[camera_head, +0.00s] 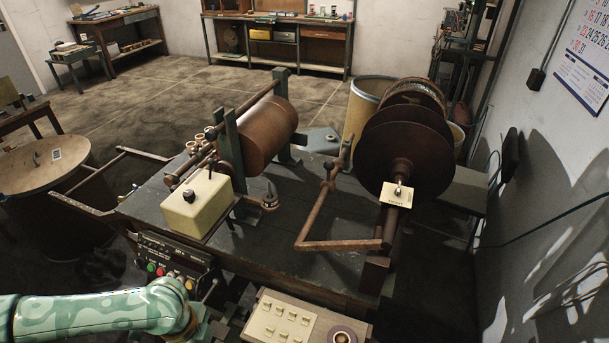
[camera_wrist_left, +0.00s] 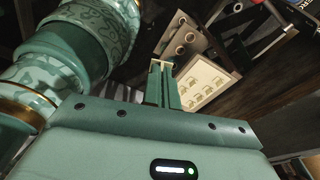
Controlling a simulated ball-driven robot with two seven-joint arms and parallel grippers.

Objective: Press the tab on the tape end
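A brown drum (camera_head: 268,136) sits on the winding machine in the middle of the head view. A large dark reel (camera_head: 408,150) stands to its right, with a small cream plate (camera_head: 396,195) at its hub. I cannot tell whether this plate is the tab, and no tape end can be made out. My left arm comes in at the lower left of the head view, below and away from the drum and reel. In the left wrist view, my left gripper's fingers (camera_wrist_left: 163,66) lie together with no clear gap, and nothing shows between them. My right gripper is not in view.
A cream box with a knob (camera_head: 197,206) stands on the machine table (camera_head: 270,245). A button panel (camera_head: 170,262) is near my left arm. A cream switch panel (camera_head: 281,321) lies at the front; it also shows beyond my fingers (camera_wrist_left: 203,82). A rusty bent arm (camera_head: 330,243) stands before the reel.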

